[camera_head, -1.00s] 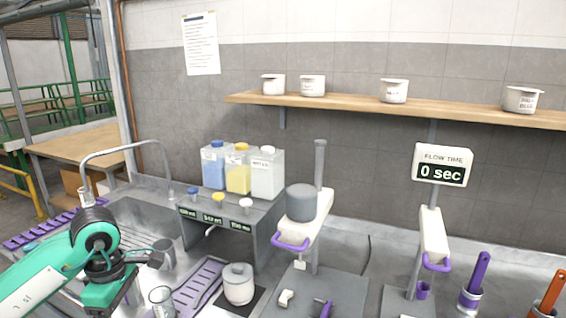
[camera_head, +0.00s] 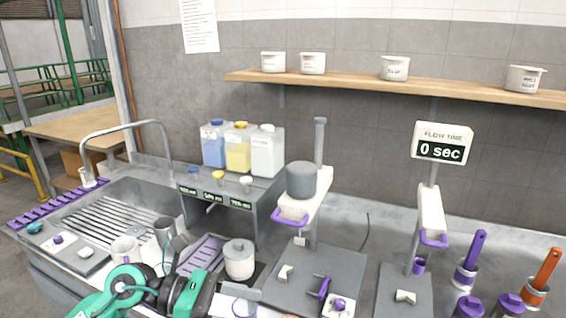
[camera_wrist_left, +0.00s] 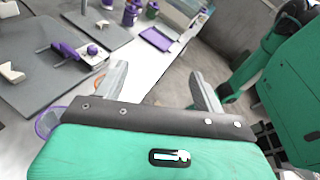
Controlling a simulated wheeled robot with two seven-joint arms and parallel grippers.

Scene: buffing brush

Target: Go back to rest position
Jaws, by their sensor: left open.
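My left arm (camera_head: 130,288), green and black, shows at the bottom of the head view, in front of the bench's front edge. In the left wrist view my left gripper (camera_wrist_left: 160,85) has its two grey fingers well apart with nothing between them. Past the fingers lie the bench edge and the floor. My right gripper is in neither view.
A sink (camera_head: 95,215) with a tap is at left. A lidded pot (camera_head: 239,260), a mixer stand (camera_head: 302,182) and a flow-time stand (camera_head: 432,215) stand on the bench. Purple-handled and orange-handled brushes are at right. A purple-rimmed ring (camera_wrist_left: 49,122) lies close beside the left gripper.

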